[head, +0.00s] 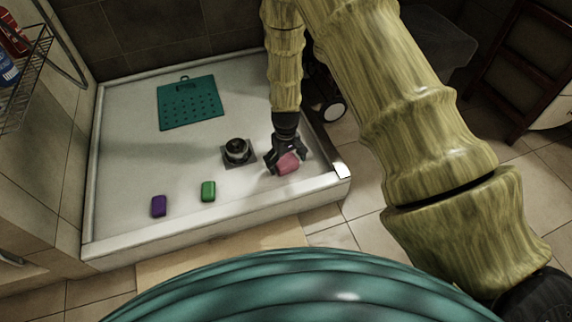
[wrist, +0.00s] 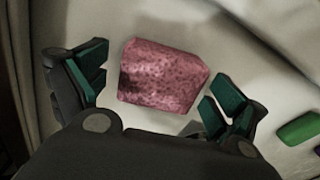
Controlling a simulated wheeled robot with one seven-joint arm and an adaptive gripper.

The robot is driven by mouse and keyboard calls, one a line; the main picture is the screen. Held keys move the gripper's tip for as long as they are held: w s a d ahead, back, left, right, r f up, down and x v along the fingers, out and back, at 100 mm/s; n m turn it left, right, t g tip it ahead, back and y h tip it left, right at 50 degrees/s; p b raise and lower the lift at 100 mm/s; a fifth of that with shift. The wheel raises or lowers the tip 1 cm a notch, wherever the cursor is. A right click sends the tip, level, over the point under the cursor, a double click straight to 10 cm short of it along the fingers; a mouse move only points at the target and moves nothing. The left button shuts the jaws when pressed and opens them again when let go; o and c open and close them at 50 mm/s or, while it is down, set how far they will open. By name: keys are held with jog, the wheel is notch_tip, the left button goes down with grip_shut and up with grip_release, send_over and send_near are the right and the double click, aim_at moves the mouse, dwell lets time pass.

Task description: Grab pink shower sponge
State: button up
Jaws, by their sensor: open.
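The pink shower sponge (head: 288,164) lies on the white floor of the shower basin (head: 130,140), near its right front corner. My gripper (head: 285,162) is right above it, pointing down. In the wrist view the sponge (wrist: 163,76) is a speckled pink block. My gripper (wrist: 162,92) is open there, with green-padded fingers to the left and right of the sponge. A gap shows between the sponge and the left finger, and a small one at the right finger. I cannot tell how high the fingertips are above the basin floor.
A black drain fitting (head: 237,152) stands just left of my gripper. A green block (head: 208,191) and a purple block (head: 158,206) lie at the front left. A teal perforated mat (head: 192,103) lies at the back. The basin's raised front rim (head: 215,220) is close by.

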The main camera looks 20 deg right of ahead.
jog(key=shift+r, duration=0.1)
jog(key=c, duration=0.8)
jog(key=shift+r, duration=0.1)
